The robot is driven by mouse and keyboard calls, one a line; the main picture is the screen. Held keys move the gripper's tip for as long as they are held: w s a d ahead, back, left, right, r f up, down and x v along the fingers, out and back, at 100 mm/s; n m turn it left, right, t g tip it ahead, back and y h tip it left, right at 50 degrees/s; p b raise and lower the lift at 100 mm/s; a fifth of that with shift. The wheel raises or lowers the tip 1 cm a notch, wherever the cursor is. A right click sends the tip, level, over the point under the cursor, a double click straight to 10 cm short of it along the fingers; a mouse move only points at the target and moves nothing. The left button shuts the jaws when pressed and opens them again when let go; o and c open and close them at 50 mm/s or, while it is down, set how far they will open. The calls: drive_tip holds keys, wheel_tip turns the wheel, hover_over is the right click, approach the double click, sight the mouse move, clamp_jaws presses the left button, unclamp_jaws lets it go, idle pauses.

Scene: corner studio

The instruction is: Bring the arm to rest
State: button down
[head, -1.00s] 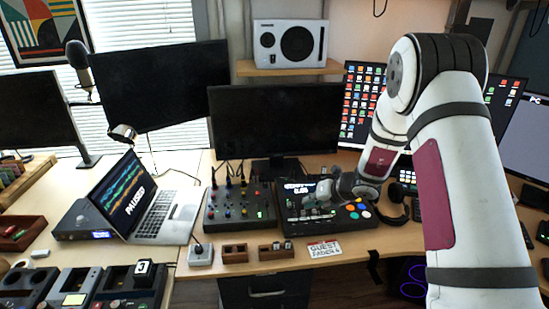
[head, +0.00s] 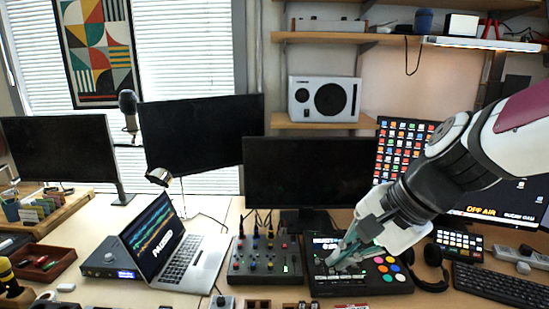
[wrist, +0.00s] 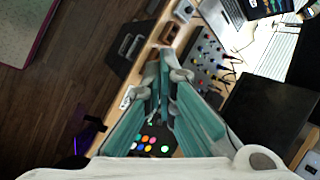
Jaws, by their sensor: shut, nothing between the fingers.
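My gripper (head: 345,253) is shut and empty. In the head view its teal fingers point down and left in front of the black controller with coloured buttons (head: 397,276), hiding part of its screen and left side. In the wrist view the shut gripper (wrist: 163,58) reaches up over the desk's front edge, and the controller's coloured buttons (wrist: 150,143) show between its linkages. I cannot tell how far the fingers are above the desk. My arm comes in from the right in the head view.
A mixer with knobs (head: 265,258) and a laptop (head: 165,250) stand left of the controller. Black headphones (head: 432,270) and a keyboard (head: 500,288) lie to its right. A dark monitor (head: 308,172) stands behind. Open floor (wrist: 60,90) shows in the wrist view.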

drive_tip(key=s+d+n+h, duration=0.2)
drive_tip(key=s+d+n, duration=0.2)
drive_tip(key=s, duration=0.3)
drive_tip(key=s+d+r+n+h, duration=0.1)
drive_tip(key=s+d+n+h, duration=0.2)
drive_tip(key=s+n, duration=0.3)
drive_tip(key=shift+s+d+n+t, duration=0.4)
drive_tip(key=shift+s+d, duration=0.05)
drive_tip(key=shift+s, duration=0.15)
